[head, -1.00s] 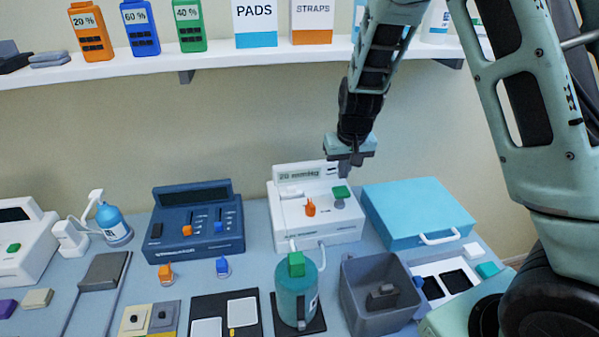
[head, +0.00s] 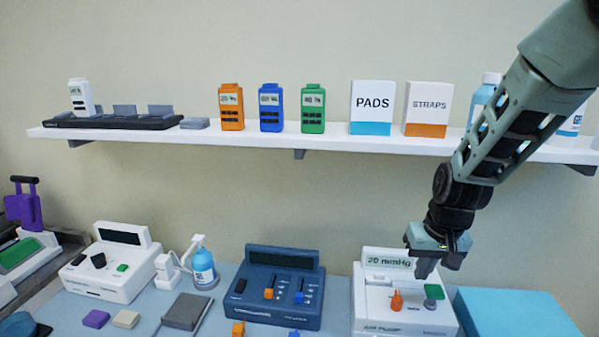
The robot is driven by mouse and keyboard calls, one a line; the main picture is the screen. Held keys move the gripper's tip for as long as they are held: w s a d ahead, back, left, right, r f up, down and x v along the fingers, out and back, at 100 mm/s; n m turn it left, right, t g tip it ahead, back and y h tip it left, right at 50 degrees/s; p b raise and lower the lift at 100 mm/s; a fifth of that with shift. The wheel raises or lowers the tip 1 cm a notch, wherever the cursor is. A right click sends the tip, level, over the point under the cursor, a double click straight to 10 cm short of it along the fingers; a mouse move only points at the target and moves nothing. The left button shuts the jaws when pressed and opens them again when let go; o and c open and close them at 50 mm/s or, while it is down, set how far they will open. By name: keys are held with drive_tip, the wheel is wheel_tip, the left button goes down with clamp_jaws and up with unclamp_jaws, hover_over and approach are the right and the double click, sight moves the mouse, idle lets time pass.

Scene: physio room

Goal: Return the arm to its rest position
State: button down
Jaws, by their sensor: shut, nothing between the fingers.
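My gripper (head: 437,270) hangs at the end of my arm, which comes in from the upper right. It points down with its fingers together and nothing between them. In the picture it overlaps the top of the white device (head: 372,318) with the "20 mmHg" display, an orange knob (head: 397,300) and a green button (head: 434,292). I cannot tell the exact gap between the fingertips and the device.
A wall shelf (head: 340,141) runs behind my arm, bearing orange, blue and green units, a PADS box (head: 372,106) and a STRAPS box (head: 427,108). On the table are a dark blue console (head: 262,305), a blue case (head: 515,312), a pump bottle (head: 203,268) and a white machine (head: 112,275).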

drive_tip(key=s+a+r+n+g+y+b, duration=0.1)
drive_tip(key=s+a+r+n+b, duration=0.2)
drive_tip(key=s+a, duration=0.85)
drive_tip(key=s+a+n+h+b, duration=0.1)
drive_tip(key=s+n, duration=0.4)
drive_tip(key=s, duration=0.9)
drive_tip(key=shift+s+a+f+n+g, duration=0.2)
drive_tip(key=shift+a+f+n+g, duration=0.1)
drive_tip(key=shift+a+f, duration=0.15)
